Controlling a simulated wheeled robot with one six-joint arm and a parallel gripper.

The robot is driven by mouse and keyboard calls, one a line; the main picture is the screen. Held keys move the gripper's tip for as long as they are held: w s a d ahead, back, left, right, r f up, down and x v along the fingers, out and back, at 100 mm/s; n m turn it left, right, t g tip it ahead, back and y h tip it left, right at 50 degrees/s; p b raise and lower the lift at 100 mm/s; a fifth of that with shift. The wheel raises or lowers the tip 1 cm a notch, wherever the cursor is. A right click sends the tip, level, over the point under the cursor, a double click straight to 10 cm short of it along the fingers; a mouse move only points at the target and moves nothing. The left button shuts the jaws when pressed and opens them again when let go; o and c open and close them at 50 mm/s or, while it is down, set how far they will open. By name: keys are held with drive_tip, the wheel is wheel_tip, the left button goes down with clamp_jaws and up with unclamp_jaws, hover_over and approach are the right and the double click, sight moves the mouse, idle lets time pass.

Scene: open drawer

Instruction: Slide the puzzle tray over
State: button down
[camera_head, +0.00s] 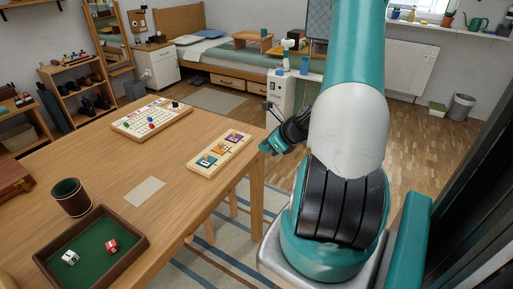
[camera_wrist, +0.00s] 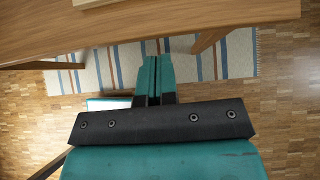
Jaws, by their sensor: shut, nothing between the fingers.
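The puzzle tray (camera_head: 210,166) is a light wooden tray with several coloured square pieces. It lies flat near the right edge of the wooden table (camera_head: 110,160) in the head view. My gripper (camera_head: 266,149) is shut and empty. It is just to the right of the tray, by the table's edge, and apart from the tray. In the wrist view my gripper (camera_wrist: 156,60) points toward the table edge (camera_wrist: 200,20), with floor and rug below. A pale strip at the top of that view may be the tray's side; I cannot tell.
A game board (camera_head: 125,127) lies behind the tray. A pale card (camera_head: 145,191) lies in front of it, to the left. A dice tray (camera_head: 127,256) and a dark cup (camera_head: 71,198) stand at the near left. Bare tabletop lies left of the puzzle tray. A striped rug (camera_wrist: 210,62) covers floor below.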

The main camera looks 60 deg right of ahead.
sight(234, 155)
drive_tip(key=x, duration=0.7)
drive_tip(key=shift+w+a+f, duration=0.1)
drive_tip(key=shift+w+f, duration=0.1)
drive_tip(key=shift+f, duration=0.05)
drive_tip(key=w, duration=0.3)
drive_tip(key=shift+w+a+f, duration=0.2)
drive_tip(key=shift+w, duration=0.05)
drive_tip(key=shift+w+p, duration=0.3)
drive_tip(key=shift+w, duration=0.2)
